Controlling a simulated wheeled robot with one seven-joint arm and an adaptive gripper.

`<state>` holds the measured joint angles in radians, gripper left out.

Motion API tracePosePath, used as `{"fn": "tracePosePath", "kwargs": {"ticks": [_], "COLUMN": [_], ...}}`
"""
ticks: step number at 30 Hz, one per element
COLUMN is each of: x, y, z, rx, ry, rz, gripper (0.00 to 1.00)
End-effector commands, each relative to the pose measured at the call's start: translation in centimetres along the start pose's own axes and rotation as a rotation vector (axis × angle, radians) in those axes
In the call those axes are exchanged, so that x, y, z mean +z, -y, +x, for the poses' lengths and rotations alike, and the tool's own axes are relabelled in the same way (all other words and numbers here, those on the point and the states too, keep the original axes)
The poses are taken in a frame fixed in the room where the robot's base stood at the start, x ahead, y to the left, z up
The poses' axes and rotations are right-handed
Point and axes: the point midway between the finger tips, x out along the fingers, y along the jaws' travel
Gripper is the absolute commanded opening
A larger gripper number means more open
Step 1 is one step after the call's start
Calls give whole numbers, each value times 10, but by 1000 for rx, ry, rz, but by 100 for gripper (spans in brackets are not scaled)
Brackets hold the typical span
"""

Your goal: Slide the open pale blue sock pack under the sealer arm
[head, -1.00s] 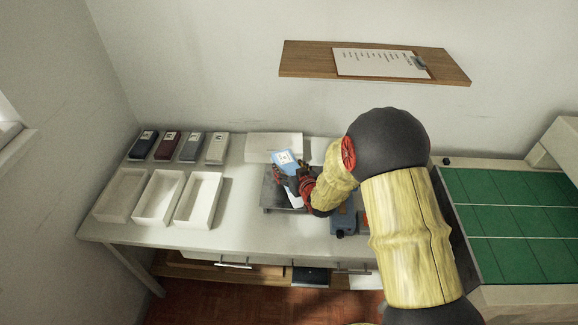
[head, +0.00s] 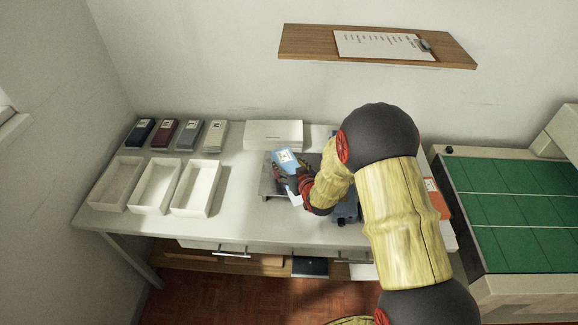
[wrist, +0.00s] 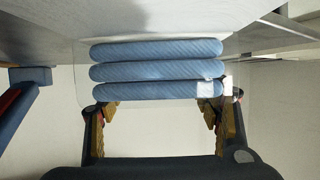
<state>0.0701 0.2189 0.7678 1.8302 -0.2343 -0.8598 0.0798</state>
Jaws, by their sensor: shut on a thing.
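The pale blue sock pack (head: 284,158) is in my gripper (head: 291,177), tilted above a grey plate (head: 268,187) on the table. In the wrist view the pack (wrist: 155,72) shows several blue ribbed rolls in clear film with a small white label. My gripper (wrist: 160,112) is shut on its near edge, one finger at each side. A blue device (head: 345,211), seemingly the sealer, is mostly hidden behind my arm, right of the plate. A blue and red part (wrist: 28,88) shows at the left in the wrist view. I cannot tell whether the pack is under the sealer arm.
Three open white trays (head: 116,208) stand at the left, with several dark to pale packs (head: 140,132) behind them. A white box (head: 274,121) is behind the plate. An orange item (head: 434,198) lies right of my arm. A green-topped table (head: 510,205) stands further right.

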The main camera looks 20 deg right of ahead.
Motion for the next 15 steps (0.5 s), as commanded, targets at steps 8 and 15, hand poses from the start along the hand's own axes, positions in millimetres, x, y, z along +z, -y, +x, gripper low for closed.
{"fn": "tracePosePath", "kwargs": {"ticks": [8,15], "x": [-1,-1], "y": [0,0], "z": [0,0], "rx": [0,0], "ry": [-1,-1], "rz": [0,0], "gripper": [66,80]}}
